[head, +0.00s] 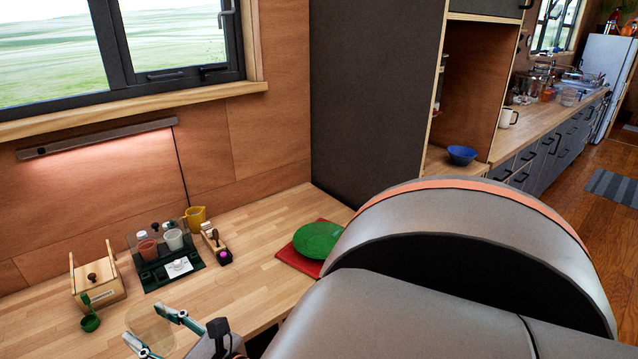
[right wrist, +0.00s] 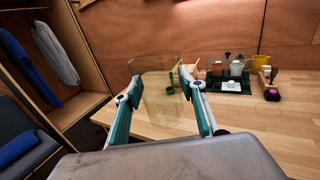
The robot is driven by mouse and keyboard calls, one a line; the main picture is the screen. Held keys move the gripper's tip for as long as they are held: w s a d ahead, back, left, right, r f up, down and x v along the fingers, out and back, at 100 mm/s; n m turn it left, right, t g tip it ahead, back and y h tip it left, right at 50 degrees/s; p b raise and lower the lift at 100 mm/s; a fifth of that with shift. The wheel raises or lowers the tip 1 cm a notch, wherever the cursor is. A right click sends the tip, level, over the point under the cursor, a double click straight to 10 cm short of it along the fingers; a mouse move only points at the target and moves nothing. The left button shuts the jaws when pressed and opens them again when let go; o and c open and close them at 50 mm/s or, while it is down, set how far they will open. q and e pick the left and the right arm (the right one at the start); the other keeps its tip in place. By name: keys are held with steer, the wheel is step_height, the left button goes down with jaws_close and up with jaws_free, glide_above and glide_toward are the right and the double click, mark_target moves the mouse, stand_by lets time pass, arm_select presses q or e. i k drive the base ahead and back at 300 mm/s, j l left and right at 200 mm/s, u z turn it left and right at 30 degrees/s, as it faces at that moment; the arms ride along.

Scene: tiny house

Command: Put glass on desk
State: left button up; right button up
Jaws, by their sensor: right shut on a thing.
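The glass (right wrist: 157,98) is clear with a faint yellowish tint. It sits between the two fingers of my right gripper (right wrist: 167,92), which is shut on it. In the head view the right gripper (head: 148,327) is at the bottom, and the glass (head: 153,325) shows faintly between its fingertips. The desk (head: 245,255) is a light wooden top under the window. The glass appears over the desk's near left part; I cannot tell whether it touches the top. My left gripper is not in view.
A wooden box (head: 98,288) and green scoop (head: 90,322) stand at the left. A dark caddy (head: 165,268) with cups, a yellow mug (head: 196,217) and a wooden holder (head: 213,240) stand near the wall. A green plate (head: 317,241) lies on a red mat. The desk's middle is clear.

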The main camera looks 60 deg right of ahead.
mark_target(284, 223)
steer(key=i+l+z, duration=0.15)
steer(key=l, duration=0.25)
steer(key=i+l+z, duration=0.15)
steer(key=l, duration=0.25)
steer(key=i+l, duration=0.1)
steer(key=l, duration=0.25)
steer(key=i+l, duration=0.1)
steer(key=l, duration=0.2)
steer(key=i+l, duration=0.15)
steer(key=l, duration=0.2)
